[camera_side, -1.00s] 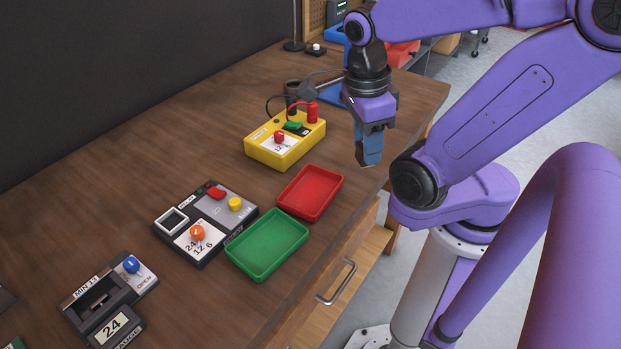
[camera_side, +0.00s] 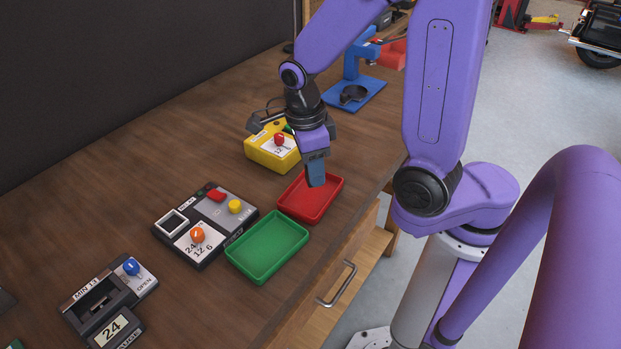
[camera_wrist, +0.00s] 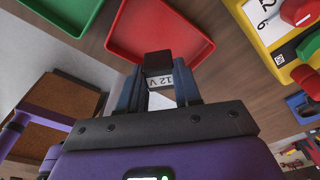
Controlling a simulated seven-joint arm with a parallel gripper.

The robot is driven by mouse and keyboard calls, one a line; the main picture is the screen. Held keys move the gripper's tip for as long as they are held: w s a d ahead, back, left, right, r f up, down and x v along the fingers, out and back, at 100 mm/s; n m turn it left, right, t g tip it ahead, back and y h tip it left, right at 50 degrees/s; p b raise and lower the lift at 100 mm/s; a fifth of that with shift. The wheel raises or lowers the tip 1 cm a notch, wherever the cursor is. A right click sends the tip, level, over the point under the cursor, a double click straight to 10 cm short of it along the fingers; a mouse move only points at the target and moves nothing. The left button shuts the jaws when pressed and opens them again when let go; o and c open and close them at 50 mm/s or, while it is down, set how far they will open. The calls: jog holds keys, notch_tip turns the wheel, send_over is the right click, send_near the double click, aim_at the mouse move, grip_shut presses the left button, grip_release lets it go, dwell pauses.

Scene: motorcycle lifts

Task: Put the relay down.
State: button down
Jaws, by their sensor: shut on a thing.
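The relay (camera_wrist: 158,66) is a small dark block with a white label reading "12 V", seen in the wrist view between my fingers. My gripper (camera_wrist: 160,88) is shut on it. In the side view my gripper (camera_side: 316,182) is over the red tray (camera_side: 298,213), and its fingers hide the relay. The red tray also shows in the wrist view (camera_wrist: 185,22), just beyond the relay. I cannot tell whether the relay touches the tray. The tray floor that shows is empty.
An empty green tray (camera_side: 262,262) sits beside the red one. A grey tester (camera_side: 215,208) with orange and yellow knobs is to the left. A yellow box (camera_side: 262,155) stands behind my gripper. A gauge unit (camera_side: 105,300) is at the front left. The table's edge is close on the right.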

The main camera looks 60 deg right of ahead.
jog(key=shift+w+a+f, duration=0.1)
jog(key=shift+w+f, duration=0.25)
jog(key=shift+f, duration=1.5)
jog(key=shift+f, duration=0.1)
jog(key=c, duration=0.8)
grip_release()
